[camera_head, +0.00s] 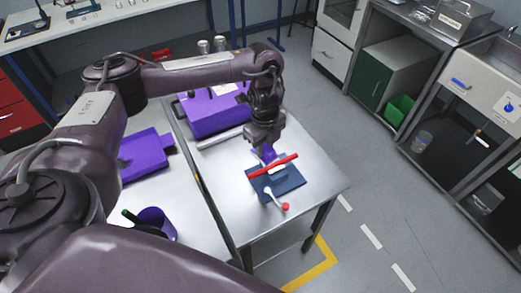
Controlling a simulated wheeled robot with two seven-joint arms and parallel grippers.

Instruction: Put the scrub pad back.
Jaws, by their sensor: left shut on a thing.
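My left gripper (267,150) reaches down over the front table from above. It is shut on a small purple piece (268,156), which looks like the scrub pad; the fingers hide much of it. Just below is a dark blue mat (290,184) on the steel table (232,215). A red bar (287,160) crosses the back of the mat, close under the fingertips, with a small white piece (278,170) beside it. Whether the held piece touches these I cannot tell. A white tool with a red end (285,206) lies over the mat's front edge. My right gripper is not in view.
A purple housing (212,115) and a grey bar (220,137) are at the table's back. Left of it, a second table holds a purple block (143,153) and a purple cup (157,222) with a green-ended item. The steel table's right corner is clear.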

